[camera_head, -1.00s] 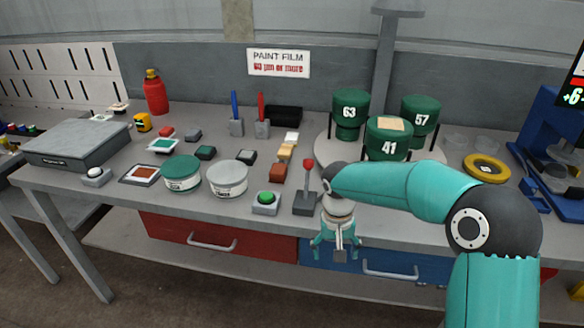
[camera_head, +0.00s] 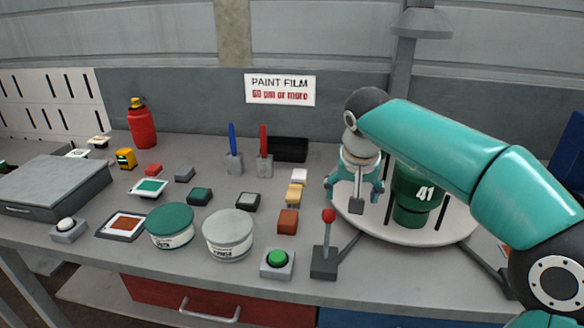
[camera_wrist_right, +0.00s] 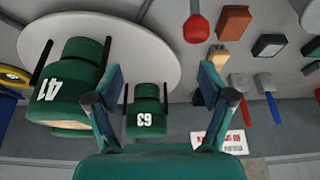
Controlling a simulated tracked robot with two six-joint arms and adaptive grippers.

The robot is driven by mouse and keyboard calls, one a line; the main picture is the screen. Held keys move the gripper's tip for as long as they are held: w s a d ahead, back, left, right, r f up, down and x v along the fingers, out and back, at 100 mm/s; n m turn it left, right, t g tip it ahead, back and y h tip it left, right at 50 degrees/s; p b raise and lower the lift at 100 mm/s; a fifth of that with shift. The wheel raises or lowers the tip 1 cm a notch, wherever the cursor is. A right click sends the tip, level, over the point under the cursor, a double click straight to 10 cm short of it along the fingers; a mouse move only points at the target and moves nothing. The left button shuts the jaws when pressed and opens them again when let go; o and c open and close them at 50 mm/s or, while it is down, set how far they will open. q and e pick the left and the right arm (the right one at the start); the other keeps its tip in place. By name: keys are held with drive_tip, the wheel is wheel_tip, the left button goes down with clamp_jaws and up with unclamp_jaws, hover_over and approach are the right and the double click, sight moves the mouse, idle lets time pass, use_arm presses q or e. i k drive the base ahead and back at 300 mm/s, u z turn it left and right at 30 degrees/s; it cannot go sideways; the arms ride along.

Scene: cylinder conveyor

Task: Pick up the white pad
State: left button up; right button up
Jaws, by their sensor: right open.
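The white pad (camera_head: 299,175) is a small white block on the bench in the head view. It lies at the back of a short row, behind a tan block (camera_head: 295,194) and a red-brown block (camera_head: 288,221). My right gripper (camera_head: 357,192) is open and empty, above the round turntable and to the right of the pad. In the right wrist view my open fingers (camera_wrist_right: 163,85) frame the green cylinder marked 63 (camera_wrist_right: 147,110) below. I cannot make out the pad there; a finger may hide it. My left gripper is not in view.
The green cylinder marked 41 (camera_head: 417,198) stands on the turntable (camera_head: 447,235) close to my right gripper. A red-knobbed lever (camera_head: 327,245) rises at the front. A black tray (camera_head: 289,149) and upright blue and red-handled tools (camera_head: 264,150) stand behind the pad.

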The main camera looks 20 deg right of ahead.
sight(299, 176)
drive_tip(key=i, duration=0.95)
